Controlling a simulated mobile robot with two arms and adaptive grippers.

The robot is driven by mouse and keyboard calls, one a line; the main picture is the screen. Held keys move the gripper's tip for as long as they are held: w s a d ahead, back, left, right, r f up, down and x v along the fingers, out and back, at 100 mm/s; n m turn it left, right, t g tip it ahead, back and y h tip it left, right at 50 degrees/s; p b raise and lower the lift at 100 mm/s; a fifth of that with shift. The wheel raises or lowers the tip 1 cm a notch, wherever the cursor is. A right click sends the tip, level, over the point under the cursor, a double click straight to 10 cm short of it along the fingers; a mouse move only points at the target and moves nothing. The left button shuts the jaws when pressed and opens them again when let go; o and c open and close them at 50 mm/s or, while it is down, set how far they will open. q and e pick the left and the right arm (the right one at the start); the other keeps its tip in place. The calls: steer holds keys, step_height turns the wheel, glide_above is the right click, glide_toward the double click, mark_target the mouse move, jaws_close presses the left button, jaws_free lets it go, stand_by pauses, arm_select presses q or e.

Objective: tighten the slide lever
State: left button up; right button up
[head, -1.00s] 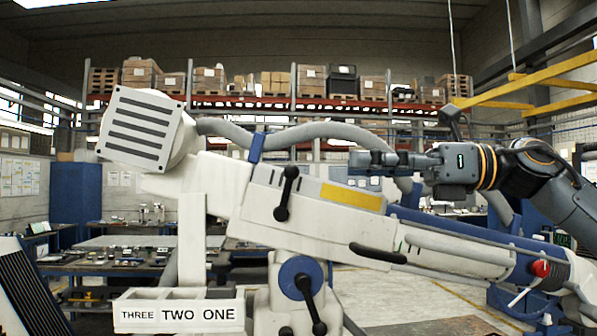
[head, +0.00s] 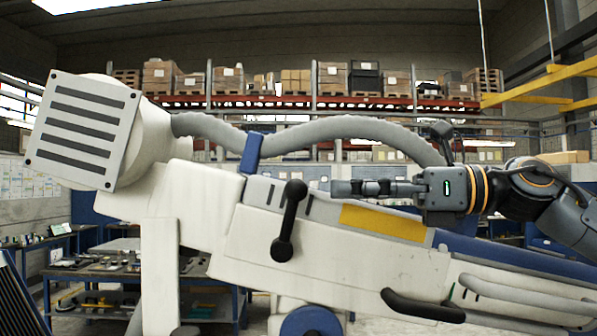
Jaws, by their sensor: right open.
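My right gripper (head: 347,188) reaches in from the right and points left. Its fingertips are a little right of the lever's upper end, at about the same height in the picture, with a gap between them. The gripper is open and empty, seen nearly edge-on; its depth relative to the lever is hard to tell. My left gripper is out of view.
A yellow plate (head: 383,222) lies on the arm below my gripper. A grey hose (head: 310,130) arches behind, above it. A black handle (head: 422,306) sits lower right, and a blue round hub (head: 310,322) is cut off at the bottom. The large slotted head (head: 82,130) is at left.

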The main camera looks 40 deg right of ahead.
mark_target(307, 188)
steer(key=p+x, duration=0.3)
steer(key=x, duration=0.3)
steer(key=shift+w+r+p, duration=0.15)
steer(key=shift+w+p, duration=0.1)
steer(key=shift+p, duration=0.1)
steer(key=shift+w+a+p, duration=0.3)
steer(key=shift+w+a, duration=0.05)
steer(key=shift+a, duration=0.05)
steer(key=shift+w, duration=0.1)
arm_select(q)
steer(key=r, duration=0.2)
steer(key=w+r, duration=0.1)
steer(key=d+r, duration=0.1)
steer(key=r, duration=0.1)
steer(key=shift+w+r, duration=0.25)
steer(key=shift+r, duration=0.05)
arm_select(e)
steer(key=shift+a, duration=0.1)
jaws_close()
